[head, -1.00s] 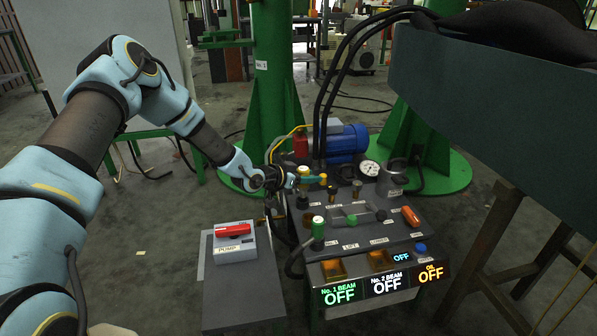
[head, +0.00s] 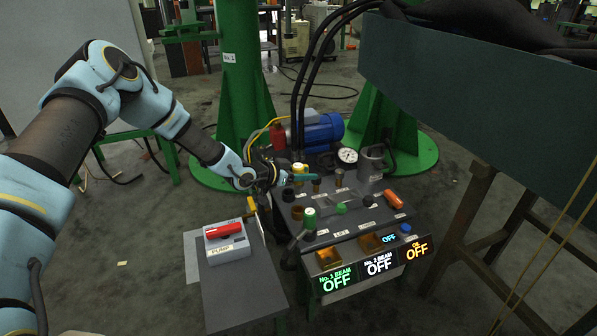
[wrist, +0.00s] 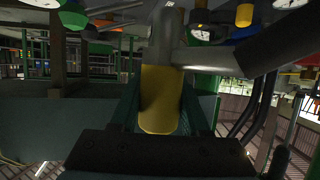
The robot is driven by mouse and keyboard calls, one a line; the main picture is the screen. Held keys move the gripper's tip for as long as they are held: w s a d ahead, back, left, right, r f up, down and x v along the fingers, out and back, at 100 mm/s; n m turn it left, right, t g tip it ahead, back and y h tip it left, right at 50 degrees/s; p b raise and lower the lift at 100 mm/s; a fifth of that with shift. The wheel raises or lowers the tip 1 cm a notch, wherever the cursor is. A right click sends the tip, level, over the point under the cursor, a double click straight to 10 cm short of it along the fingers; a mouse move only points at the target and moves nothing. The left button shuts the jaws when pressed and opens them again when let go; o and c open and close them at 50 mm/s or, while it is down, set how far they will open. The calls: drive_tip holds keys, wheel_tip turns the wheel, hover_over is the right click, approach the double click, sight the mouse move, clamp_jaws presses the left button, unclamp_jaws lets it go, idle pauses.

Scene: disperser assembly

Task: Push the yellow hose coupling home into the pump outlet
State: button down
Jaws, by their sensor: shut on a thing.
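In the wrist view the yellow hose coupling (wrist: 160,98) is a smooth yellow cylinder between the two teal fingers of my gripper (head: 304,177), which is shut on it. A grey metal pipe (wrist: 164,50) with a branch to the right meets the coupling's far end in that view. I cannot tell whether this is the pump outlet or how deep the coupling sits. In the head view my gripper is low over the panel's back left part, and the held coupling is hard to make out there.
The control panel (head: 340,230) carries valve knobs, a pressure gauge (head: 347,156) and an orange handle (head: 393,199). A pump switch box (head: 226,247) with a red handle stands at left. A blue motor (head: 322,131) is behind. Green columns and a dark beam (head: 470,110) flank the panel.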

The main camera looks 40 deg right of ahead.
idle(0.4)
drive_tip(key=shift+f+b, duration=2.3)
drive_tip(key=shift+f, duration=0.6)
drive_tip(key=shift+f+b, duration=1.8)
drive_tip(key=shift+f, duration=0.15)
drive_tip(key=shift+c, duration=1.5)
unclamp_jaws()
drive_tip(key=shift+a, duration=0.1)
drive_tip(key=p+v, duration=0.2)
drive_tip(key=v, duration=0.8)
drive_tip(key=shift+a+r, duration=0.25)
